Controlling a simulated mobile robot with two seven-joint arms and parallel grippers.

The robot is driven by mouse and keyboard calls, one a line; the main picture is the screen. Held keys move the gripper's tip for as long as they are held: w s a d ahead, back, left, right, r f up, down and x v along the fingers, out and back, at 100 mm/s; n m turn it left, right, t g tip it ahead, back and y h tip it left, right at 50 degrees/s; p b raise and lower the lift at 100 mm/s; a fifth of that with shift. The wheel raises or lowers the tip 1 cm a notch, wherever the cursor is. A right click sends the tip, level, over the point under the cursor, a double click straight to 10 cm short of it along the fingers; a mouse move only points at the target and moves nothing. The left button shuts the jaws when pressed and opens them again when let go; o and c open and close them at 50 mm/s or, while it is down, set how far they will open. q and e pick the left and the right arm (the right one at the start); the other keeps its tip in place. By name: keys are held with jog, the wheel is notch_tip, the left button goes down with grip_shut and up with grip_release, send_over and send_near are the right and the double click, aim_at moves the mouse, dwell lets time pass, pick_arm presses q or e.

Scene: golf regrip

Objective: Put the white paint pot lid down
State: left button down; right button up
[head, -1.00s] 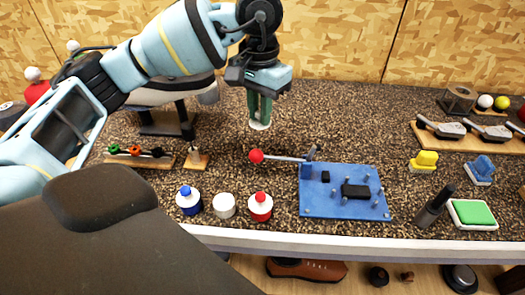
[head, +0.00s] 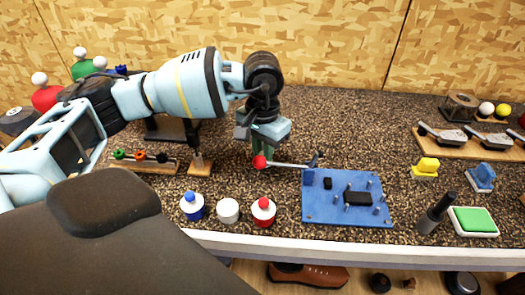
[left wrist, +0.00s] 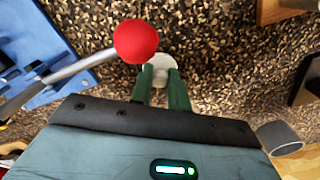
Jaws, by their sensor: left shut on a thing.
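The white lid (left wrist: 160,61) is a small pale disc at the fingertips of my left gripper (left wrist: 162,80), which is shut on it. In the head view my left gripper (head: 262,147) is low over the speckled counter, behind a red lever ball, and the lid is hidden there. I cannot tell whether the lid touches the counter. The white paint pot (head: 228,211) stands at the counter's front, between a blue-capped pot (head: 192,207) and a red-capped pot (head: 263,212). Its top looks flat, without a knob. My right gripper is not in view.
The red ball (left wrist: 136,41) on its metal lever is close beside my left fingers, joined to a blue board (head: 330,209). A wooden rack (head: 148,166) and small stand (head: 199,166) lie to the left.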

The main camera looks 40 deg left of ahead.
pick_arm(q)
jog(key=shift+f, duration=0.15)
jog(key=shift+f, duration=0.1)
jog(key=shift+f, duration=0.15)
jog(key=c, duration=1.4)
grip_release()
jog(key=shift+o, duration=0.3)
jog(key=shift+r, duration=0.3)
notch_tip(320, 180, up, 12)
